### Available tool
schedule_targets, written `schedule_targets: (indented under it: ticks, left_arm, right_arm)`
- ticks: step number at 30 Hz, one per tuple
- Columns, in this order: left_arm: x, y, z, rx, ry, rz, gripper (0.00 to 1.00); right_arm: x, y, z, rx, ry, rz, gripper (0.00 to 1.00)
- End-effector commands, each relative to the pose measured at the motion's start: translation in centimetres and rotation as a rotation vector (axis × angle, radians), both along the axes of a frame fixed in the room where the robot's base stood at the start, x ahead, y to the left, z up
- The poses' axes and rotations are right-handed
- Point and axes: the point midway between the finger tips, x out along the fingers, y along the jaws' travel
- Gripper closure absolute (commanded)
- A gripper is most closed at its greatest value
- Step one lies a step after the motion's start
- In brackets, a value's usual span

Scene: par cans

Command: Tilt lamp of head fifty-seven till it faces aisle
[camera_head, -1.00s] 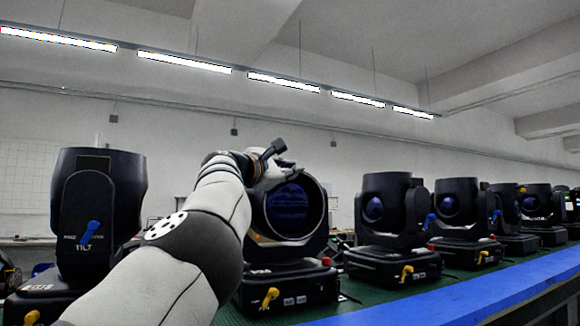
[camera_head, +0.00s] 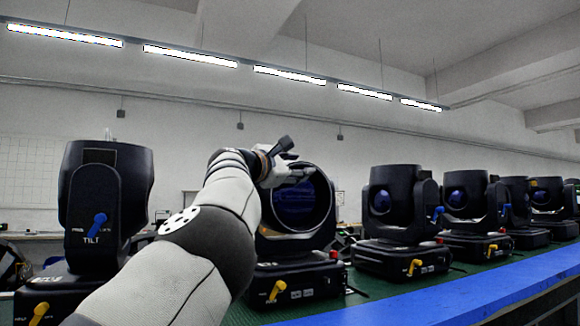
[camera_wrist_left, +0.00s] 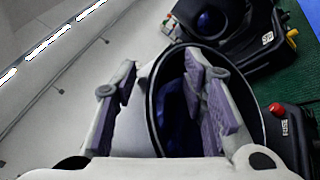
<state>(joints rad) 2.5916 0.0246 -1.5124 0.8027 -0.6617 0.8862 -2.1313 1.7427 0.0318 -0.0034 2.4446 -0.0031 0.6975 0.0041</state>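The moving-head lamp (camera_head: 323,223) in front of my left arm is a black barrel with a round bluish lens (camera_head: 297,205), turned towards the camera side. It stands on a black base (camera_head: 325,272) with a yellow lever. Its number cannot be read. My left gripper (camera_head: 290,174) is at the top of the barrel's rim. In the left wrist view its purple-padded fingers (camera_wrist_left: 160,104) are apart, with the black rim (camera_wrist_left: 152,85) between them. One finger is over the lens opening, the other outside. Contact cannot be told. My right gripper is not in view.
A head marked TILT with a blue lever (camera_head: 97,228) stands at the left, side-on. More heads (camera_head: 392,205) line the green mat (camera_head: 365,288) to the right. A blue edge strip (camera_head: 460,297) runs along the front. A red button (camera_wrist_left: 277,108) is on the near base.

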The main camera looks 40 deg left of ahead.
Motion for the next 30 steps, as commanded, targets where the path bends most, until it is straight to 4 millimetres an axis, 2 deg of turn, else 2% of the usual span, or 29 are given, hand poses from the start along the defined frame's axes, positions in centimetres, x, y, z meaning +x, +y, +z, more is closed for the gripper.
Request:
schedule_targets:
  ticks: [5,12,16,21,30]
  left_arm:
    - [-2.6,-0.1,-0.2,-0.003,-0.004,0.003,0.63]
    - [-8.4,-0.2,-0.8,-0.001,-0.003,0.003,0.63]
    - [-10.6,-0.3,-1.1,0.0,-0.002,0.002,0.63]
    - [-11.7,-0.3,-1.2,0.0,-0.002,0.0,0.63]
    - [-11.8,-0.3,-1.2,0.0,-0.002,0.001,0.63]
  right_arm:
    - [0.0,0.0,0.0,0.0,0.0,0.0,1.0]
    - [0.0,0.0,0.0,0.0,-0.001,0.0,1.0]
    - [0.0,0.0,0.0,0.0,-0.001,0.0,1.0]
    - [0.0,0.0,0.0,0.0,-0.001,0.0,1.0]
    - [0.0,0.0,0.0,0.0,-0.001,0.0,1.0]
